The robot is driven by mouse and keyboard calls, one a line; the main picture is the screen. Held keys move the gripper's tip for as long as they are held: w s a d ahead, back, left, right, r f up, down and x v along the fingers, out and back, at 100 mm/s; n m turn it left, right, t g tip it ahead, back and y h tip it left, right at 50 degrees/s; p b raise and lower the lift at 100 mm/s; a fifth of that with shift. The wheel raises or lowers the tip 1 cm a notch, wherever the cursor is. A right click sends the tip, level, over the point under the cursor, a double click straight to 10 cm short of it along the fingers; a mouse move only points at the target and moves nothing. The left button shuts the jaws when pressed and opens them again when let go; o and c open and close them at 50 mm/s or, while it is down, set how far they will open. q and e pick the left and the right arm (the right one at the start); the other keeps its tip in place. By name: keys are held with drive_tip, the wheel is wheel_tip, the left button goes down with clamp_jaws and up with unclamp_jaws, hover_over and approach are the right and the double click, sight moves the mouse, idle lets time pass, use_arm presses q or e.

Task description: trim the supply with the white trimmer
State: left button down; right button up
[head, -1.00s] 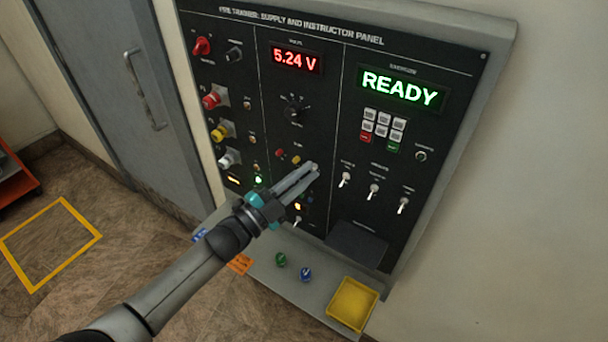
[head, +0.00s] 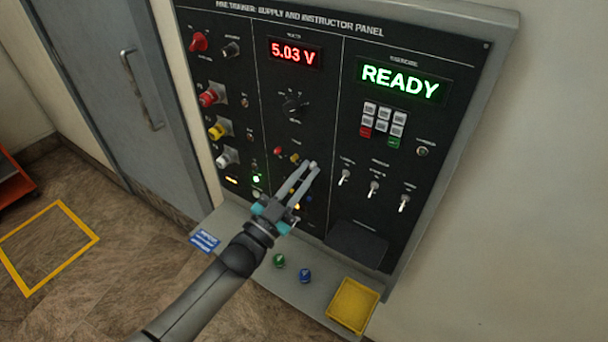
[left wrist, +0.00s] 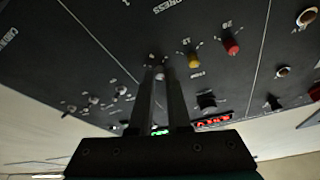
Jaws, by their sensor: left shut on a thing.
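My left gripper (head: 309,167) is at the trimmer row in the panel's middle column, its fingertips shut on the white trimmer (head: 314,163). The trimmer's pale end shows between the fingertips in the left wrist view (left wrist: 160,75); the fingers hide part of it. The yellow trimmer (head: 295,158) and the red trimmer (head: 278,150) are free to its left. The red volts display (head: 294,53) above reads 5.03 V. My right gripper is not in view.
The panel (head: 390,220) also carries a green READY display (head: 400,80), a selector knob (head: 293,104), a keypad and several toggle switches. The shelf below holds a yellow tray (head: 352,305), a green knob (head: 279,260) and a blue knob (head: 305,275).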

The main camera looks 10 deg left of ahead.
use_arm(q)
drive_tip(key=shift+n+y, duration=0.3)
drive_tip(key=shift+n, duration=0.3)
drive_tip(key=c, duration=0.9)
unclamp_jaws()
drive_tip(key=v, duration=0.5)
drive_tip(key=b+v, duration=0.1)
drive_tip(key=v, duration=0.4)
drive_tip(key=b+v, duration=0.1)
drive_tip(key=v, duration=0.4)
drive_tip(key=shift+f, duration=0.3)
drive_tip(key=shift+f, duration=0.1)
